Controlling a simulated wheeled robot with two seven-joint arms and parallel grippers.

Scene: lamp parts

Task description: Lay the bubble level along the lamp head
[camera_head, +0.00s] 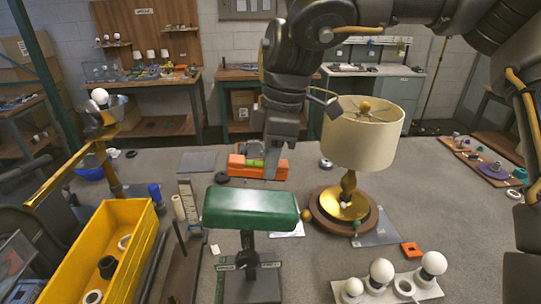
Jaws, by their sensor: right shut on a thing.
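My right gripper (272,168) reaches down from the top of the head camera view, just behind the green lamp head. It is shut on the orange bubble level (238,168), which has a yellow-green vial and lies roughly level, left to right. The fingers cover part of the level. I cannot tell whether the level touches the table. The green lamp head (250,208) is a long, rounded shade on a dark stand, nearer to me than the level. A gap shows between them. My left gripper is not in view.
A cream-shaded lamp (362,135) with a brass stem stands close right of my right gripper. A yellow bin (145,235) is at the left. A white strip with bulbs (430,292) lies at the front right.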

